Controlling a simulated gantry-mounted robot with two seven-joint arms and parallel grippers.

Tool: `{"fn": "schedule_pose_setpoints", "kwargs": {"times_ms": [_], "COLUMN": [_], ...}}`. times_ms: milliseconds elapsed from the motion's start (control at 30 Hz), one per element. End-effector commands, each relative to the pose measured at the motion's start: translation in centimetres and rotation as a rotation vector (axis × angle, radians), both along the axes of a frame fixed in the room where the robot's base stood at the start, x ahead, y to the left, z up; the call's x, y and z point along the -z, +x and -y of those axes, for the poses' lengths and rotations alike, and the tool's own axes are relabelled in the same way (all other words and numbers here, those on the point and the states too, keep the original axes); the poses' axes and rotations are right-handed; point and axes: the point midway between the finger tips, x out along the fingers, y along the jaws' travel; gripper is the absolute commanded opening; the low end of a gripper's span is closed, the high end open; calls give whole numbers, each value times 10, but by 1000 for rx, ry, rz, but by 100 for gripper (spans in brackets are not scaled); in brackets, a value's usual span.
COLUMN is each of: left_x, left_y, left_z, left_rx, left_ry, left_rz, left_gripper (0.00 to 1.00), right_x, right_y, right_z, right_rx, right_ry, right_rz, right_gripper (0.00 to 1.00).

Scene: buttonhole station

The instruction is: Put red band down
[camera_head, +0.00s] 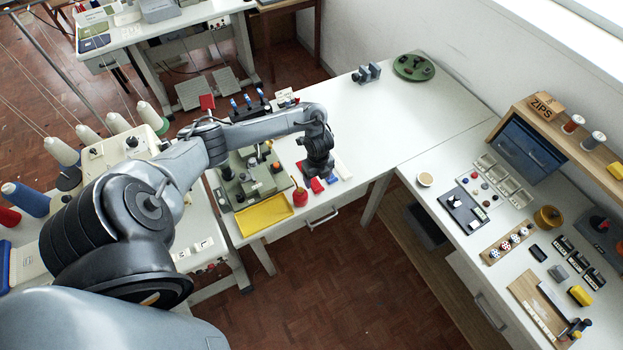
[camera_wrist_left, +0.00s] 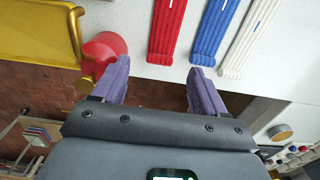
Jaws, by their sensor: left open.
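The red band (camera_wrist_left: 167,30) lies flat on the white table top in the left wrist view, its near end close to the table's front edge. In the head view a bit of the red band (camera_head: 317,186) shows just below my left gripper (camera_head: 318,172). In the wrist view my left gripper (camera_wrist_left: 160,78) is open, with its two purple fingers apart and nothing between them. The red band lies ahead of the gap, apart from both fingers. My right gripper is not in view.
A blue band (camera_wrist_left: 214,32) and a white band (camera_wrist_left: 249,38) lie right of the red one. A round red object (camera_wrist_left: 105,48) and a yellow tray (camera_head: 264,216) stand to its left. Green machinery (camera_head: 250,180) stands behind the tray. The table's far right is mostly clear.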

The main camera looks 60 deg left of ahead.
Motion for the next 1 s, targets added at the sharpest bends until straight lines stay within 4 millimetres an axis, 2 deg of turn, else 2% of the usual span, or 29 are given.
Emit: {"fn": "schedule_pose_setpoints", "kwargs": {"times_ms": [400, 733, 767, 1000], "left_x": [46, 52, 51, 51], "left_y": [1, 1, 1, 1], "left_z": [-3, -3, -3, -3], "left_rx": [0, 1, 1, 1], "left_ry": [0, 1, 1, 1], "left_rz": [-1, -1, -1, -1], "left_gripper": [72, 72, 70, 34], "right_x": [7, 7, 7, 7], "right_y": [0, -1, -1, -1], "right_z": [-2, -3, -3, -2], "right_rx": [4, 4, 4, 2], "right_ry": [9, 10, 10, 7], "right_rz": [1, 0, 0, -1], "right_gripper": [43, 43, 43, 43]}}
